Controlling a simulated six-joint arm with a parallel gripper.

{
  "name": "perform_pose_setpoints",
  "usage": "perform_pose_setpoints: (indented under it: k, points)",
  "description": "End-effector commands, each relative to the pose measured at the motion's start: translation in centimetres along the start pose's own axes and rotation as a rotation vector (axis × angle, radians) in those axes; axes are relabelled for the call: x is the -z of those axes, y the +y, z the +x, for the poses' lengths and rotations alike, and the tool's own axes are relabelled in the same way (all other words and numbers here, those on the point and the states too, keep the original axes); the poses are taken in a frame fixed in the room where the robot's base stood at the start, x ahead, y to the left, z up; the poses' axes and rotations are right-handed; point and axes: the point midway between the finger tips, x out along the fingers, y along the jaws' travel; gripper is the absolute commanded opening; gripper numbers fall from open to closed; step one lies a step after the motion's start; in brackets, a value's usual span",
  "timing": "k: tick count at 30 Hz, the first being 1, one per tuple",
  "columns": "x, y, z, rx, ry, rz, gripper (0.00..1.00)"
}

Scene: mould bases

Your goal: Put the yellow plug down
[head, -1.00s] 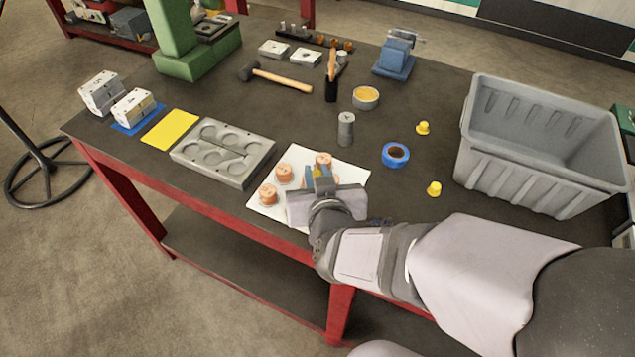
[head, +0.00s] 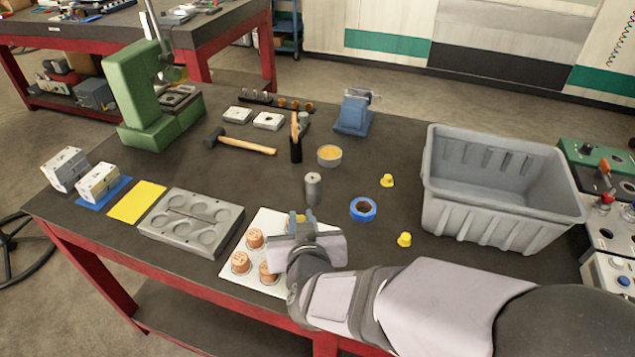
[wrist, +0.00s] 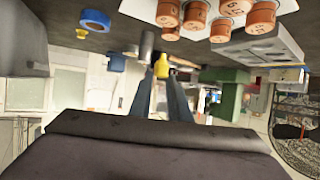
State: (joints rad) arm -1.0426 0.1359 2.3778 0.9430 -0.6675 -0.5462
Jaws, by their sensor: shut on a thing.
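The yellow plug (wrist: 161,67) is between my fingertips in the wrist view, held clear of the table. My gripper (wrist: 160,76) is shut on it. In the head view my gripper (head: 299,222) is above the right part of a white plate (head: 233,270) that carries several copper-coloured cylinders (head: 254,239). My wrist hides part of that plate. Two other yellow plugs stand on the table to the right of my gripper, one farther back (head: 387,181) and one nearer (head: 404,240).
A grey cylinder (head: 312,189) stands just behind my gripper, and a blue tape ring (head: 363,209) lies to its right. A large grey bin (head: 500,218) is at the right. A grey mould base with round pockets (head: 190,224) lies left. Bare tabletop shows around the tape.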

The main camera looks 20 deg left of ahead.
Motion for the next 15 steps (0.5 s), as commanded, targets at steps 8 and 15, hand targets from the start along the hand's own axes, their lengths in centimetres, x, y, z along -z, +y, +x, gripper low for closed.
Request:
perform_pose_setpoints:
  k: [8,15]
  points:
    - [1.1,5.1,2.6,-0.182,0.009,0.089,0.0]
    - [0.4,5.7,3.1,-0.206,0.005,0.098,0.0]
